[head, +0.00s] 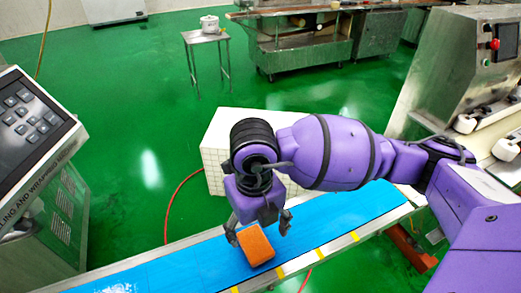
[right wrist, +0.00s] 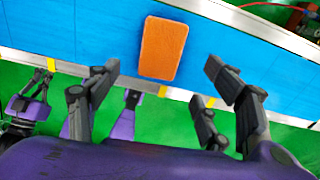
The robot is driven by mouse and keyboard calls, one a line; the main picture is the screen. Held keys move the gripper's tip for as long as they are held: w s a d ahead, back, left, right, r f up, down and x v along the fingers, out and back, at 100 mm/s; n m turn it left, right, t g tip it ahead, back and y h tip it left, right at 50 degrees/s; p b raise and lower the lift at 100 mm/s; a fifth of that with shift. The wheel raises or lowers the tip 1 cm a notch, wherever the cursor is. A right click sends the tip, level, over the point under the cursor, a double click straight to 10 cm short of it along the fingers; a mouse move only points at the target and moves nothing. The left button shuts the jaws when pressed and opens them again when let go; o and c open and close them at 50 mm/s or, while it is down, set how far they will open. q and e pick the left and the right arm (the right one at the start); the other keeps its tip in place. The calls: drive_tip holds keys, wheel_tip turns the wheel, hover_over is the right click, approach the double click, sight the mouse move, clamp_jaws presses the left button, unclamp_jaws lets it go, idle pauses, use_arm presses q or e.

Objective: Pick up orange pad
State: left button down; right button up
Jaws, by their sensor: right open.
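The orange pad (head: 256,247) is a flat rectangular block lying on the blue conveyor belt (head: 338,208), near the belt's front edge. In the right wrist view the pad (right wrist: 163,45) is fully visible, slightly tilted. My right gripper (head: 259,231) is open and empty above the belt, with its fingers pointing down over the pad. In the right wrist view the open fingers of this gripper (right wrist: 163,69) stand to either side of the pad and apart from it. Part of what looks like my left gripper (right wrist: 38,90) shows small at the left of that view; its opening is unclear.
A control panel (head: 30,118) stands at the left. A white tiled box (head: 214,150) is behind the belt. A steel machine (head: 445,75) stands at the right. The belt has yellow marks (head: 318,252) along its near rail. Green floor is open behind.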

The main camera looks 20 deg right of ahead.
sight(256, 245)
wheel_tip(256, 245, down, 7)
drive_tip(key=shift+r, duration=0.1)
drive_tip(key=c, duration=1)
